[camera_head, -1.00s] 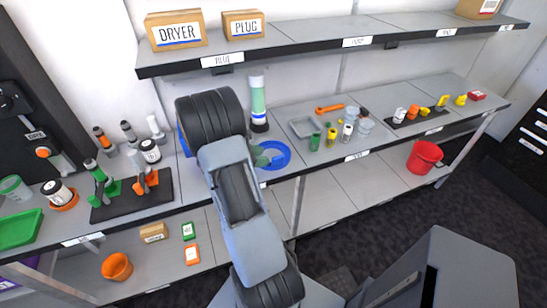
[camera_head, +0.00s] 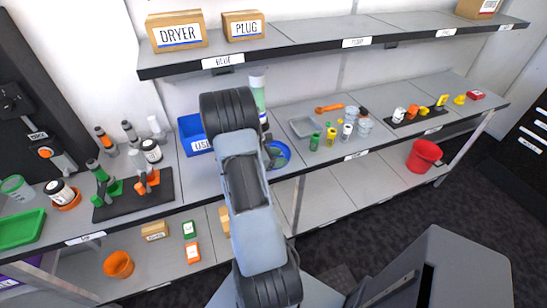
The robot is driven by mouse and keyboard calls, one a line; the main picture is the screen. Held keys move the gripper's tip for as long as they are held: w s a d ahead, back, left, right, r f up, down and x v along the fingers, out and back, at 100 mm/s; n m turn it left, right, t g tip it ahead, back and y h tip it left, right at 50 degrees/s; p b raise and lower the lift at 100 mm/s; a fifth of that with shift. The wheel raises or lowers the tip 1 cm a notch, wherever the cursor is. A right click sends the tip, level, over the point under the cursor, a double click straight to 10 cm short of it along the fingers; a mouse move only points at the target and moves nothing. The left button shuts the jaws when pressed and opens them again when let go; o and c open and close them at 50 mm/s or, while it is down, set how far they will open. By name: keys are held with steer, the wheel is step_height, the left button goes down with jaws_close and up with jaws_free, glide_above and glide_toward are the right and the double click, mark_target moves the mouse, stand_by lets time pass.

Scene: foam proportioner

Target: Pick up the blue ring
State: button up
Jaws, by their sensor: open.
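The blue ring (camera_head: 284,158) lies on the middle shelf, just right of my arm. Its left part is hidden behind my arm and gripper. My gripper (camera_head: 271,153) shows only in part, as a small dark piece at the ring's left side. It is open, and I see nothing held in it. I cannot tell whether it touches the ring.
A green-and-white bottle (camera_head: 258,92) stands behind the ring, partly hidden by my arm. A blue bin (camera_head: 193,134) is to the left. A grey tray (camera_head: 302,126) and several small bottles stand to the right. The upper shelf (camera_head: 300,47) overhangs the back.

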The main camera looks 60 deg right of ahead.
steer(key=shift+c, duration=0.4)
jaws_close()
steer(key=shift+r, duration=0.15)
